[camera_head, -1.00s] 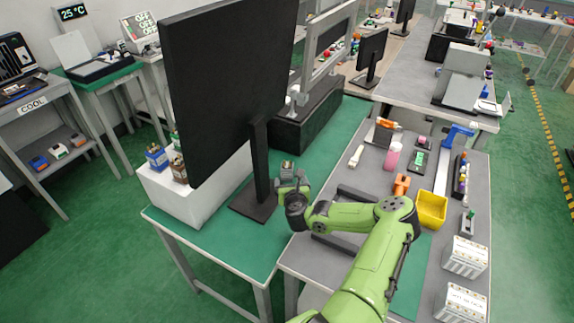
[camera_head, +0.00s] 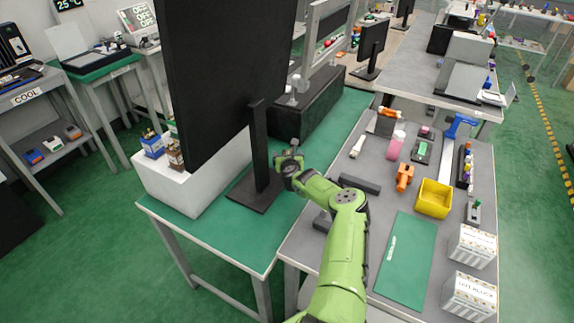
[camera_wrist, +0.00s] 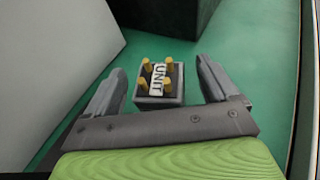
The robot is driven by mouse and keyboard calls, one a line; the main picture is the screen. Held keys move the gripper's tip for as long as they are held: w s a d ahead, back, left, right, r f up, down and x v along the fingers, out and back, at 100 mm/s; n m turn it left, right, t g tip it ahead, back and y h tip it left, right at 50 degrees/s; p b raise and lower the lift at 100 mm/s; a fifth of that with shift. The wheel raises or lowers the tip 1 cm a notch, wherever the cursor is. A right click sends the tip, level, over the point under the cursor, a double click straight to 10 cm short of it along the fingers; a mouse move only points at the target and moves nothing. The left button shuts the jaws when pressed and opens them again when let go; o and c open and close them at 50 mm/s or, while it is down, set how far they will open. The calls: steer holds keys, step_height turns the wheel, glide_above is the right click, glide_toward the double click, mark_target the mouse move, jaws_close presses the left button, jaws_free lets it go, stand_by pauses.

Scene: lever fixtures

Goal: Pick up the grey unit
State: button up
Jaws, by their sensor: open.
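The grey unit (camera_wrist: 158,102) is a small grey block with several yellow pegs on top and a white label reading "UNIT". In the wrist view it stands upright on the green tabletop, ahead of my palm and between the lines of the two fingers, with a gap on each side. My gripper (camera_wrist: 160,72) is open and empty. In the head view my gripper (camera_head: 291,157) is low over the green table, just right of the black monitor's stand, and hides most or all of the unit.
The large black monitor (camera_head: 225,80) and its base (camera_head: 254,192) stand close left of my gripper. A long black box (camera_head: 318,105) lies beyond. The grey table (camera_head: 450,250) at right holds a yellow bin (camera_head: 434,198) and several small items.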

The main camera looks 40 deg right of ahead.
mark_target(287, 153)
steer(key=shift+w, duration=0.1)
steer(key=c, duration=1.4)
step_height(287, 153, up, 18)
steer(key=p, duration=0.5)
steer(key=shift+r, duration=0.1)
